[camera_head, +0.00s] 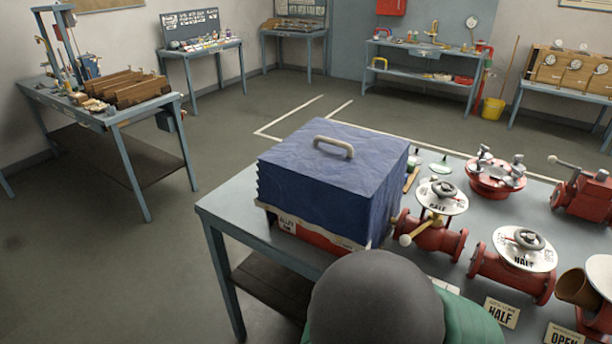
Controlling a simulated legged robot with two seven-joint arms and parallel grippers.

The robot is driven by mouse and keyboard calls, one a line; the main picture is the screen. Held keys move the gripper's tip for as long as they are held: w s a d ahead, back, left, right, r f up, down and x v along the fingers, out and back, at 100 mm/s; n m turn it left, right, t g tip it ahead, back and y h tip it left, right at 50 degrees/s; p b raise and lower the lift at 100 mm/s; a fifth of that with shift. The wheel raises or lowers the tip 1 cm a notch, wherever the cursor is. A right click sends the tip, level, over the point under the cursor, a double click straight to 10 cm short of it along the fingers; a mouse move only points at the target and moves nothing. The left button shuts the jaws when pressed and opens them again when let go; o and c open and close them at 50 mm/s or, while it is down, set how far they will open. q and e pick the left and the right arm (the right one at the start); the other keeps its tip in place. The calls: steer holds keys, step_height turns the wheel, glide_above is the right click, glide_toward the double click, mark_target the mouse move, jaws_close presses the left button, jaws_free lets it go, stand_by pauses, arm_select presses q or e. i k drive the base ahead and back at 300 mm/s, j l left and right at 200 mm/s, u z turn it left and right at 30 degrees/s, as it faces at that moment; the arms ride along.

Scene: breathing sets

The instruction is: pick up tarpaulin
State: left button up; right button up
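The blue tarpaulin (310,195) is draped as a boxy cover over something on the near grey table (226,203). A pale curved handle (334,147) stands on its flat top. Its lower edge is uneven. Below it shows a red base (318,238) with a white label; the rest of what it covers is hidden. Neither of my grippers is in view, and nothing is touching the tarpaulin's top or handle.
Red valves with white dials (525,249) stand close on the tarpaulin's right. A dark grey dome (375,300) above something green blocks the near edge; I cannot tell what it is. Floor left of the table is clear. Other workbenches line the walls.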

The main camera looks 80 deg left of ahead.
mark_target(344, 185)
steer(key=u, duration=2.45)
